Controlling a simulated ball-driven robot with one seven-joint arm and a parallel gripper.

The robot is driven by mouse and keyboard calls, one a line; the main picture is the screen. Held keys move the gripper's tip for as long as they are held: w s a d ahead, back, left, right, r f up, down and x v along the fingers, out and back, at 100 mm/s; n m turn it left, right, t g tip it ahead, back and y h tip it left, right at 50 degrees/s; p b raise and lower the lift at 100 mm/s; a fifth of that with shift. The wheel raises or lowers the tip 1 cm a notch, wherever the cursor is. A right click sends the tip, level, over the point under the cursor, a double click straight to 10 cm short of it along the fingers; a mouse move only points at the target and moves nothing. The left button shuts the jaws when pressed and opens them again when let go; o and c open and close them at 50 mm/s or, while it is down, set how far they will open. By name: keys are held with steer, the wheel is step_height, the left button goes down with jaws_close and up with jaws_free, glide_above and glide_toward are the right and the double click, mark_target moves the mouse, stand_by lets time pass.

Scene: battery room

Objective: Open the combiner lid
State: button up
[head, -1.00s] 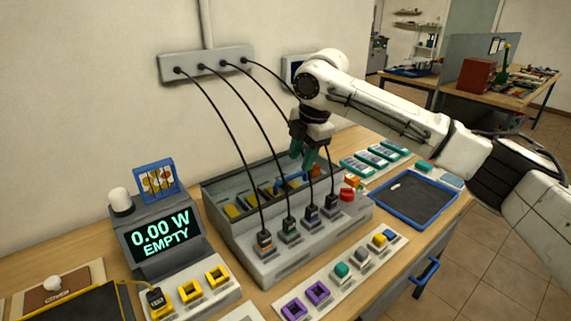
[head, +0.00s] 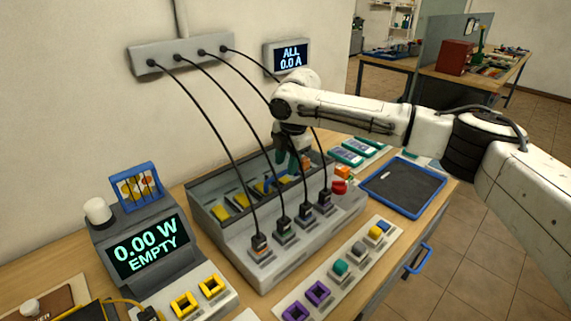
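The combiner is a long grey box (head: 262,282) on the bench, with black cables plugged into its front part. Its rear part shows a recess with several yellow pieces (head: 221,214) and a grey panel (head: 212,190) along the back. I cannot tell whether this panel is the lid or a fixed wall. A blue part (head: 269,182) shows over the recess, close to my gripper. My gripper (head: 292,166), with green fingers, points down over the rear right of the box. Cables partly cover the fingers, so their gap and any contact are unclear.
A red knob (head: 340,187) sits at the box's right end. Cables hang from a wall strip (head: 190,57). A display reading 0.00 W EMPTY (head: 148,245) stands left. A blue-rimmed tray (head: 437,204) lies right, and a button strip (head: 335,283) lies in front.

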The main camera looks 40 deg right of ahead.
steer(key=shift+w+f, duration=0.15)
steer(key=shift+f, duration=0.8)
jaws_close()
